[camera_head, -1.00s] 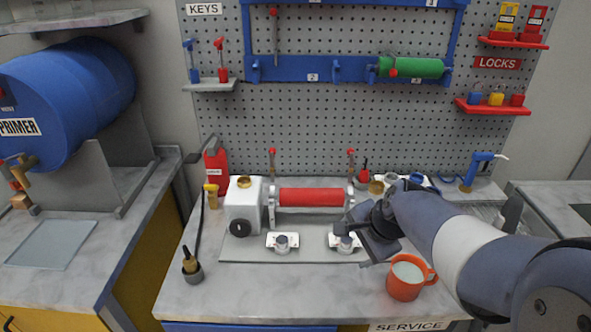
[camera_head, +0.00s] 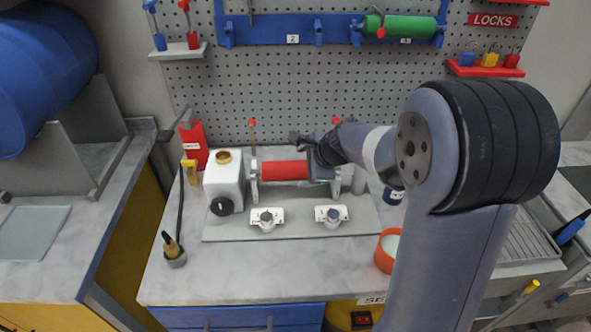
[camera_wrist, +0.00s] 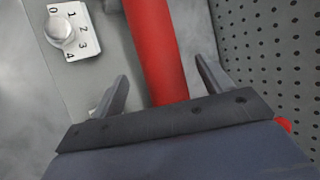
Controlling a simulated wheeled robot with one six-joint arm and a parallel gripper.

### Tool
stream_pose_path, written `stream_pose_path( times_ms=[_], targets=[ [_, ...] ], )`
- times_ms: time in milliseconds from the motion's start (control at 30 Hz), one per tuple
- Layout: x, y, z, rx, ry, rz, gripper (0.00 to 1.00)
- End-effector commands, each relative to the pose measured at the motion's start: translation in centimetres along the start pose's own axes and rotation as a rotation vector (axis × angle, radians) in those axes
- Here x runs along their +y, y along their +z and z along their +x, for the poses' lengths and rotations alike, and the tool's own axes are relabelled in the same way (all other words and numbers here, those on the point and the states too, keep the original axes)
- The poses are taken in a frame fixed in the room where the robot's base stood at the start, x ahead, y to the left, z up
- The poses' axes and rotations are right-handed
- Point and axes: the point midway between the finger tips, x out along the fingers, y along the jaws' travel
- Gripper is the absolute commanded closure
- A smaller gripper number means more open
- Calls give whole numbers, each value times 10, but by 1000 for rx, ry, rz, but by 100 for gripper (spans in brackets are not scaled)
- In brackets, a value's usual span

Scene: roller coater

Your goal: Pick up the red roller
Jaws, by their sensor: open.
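The red roller (camera_head: 284,170) lies level in the white coater machine (camera_head: 224,182) on the bench. Its right end is hidden behind my gripper (camera_head: 318,165) in the head view. In the wrist view my gripper (camera_wrist: 160,88) is open, with one finger on each side of the red roller (camera_wrist: 154,50). I cannot tell whether either finger touches it. The roller passes between the fingers toward the dark palm edge.
Two white dial plates (camera_head: 267,219) sit in front of the roller; one dial (camera_wrist: 68,28) shows beside it in the wrist view. An orange mug (camera_head: 387,251) stands at right, partly behind my arm. A green roller (camera_head: 400,27) hangs on the blue rack (camera_head: 335,30).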

Motion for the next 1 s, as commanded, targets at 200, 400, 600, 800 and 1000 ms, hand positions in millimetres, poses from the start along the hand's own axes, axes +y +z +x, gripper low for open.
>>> stream_pose_path(
  times_ms=[200, 400, 600, 800, 1000],
  targets=[
    [0, -2, 28, 0, 4, 0, 25],
    [0, -2, 44, 1, 1, 0, 25],
    [0, -2, 46, 1, 0, 0, 25],
    [0, -2, 45, 1, 1, 0, 37],
    [0, -2, 45, 1, 1, 0, 53]
  ],
)
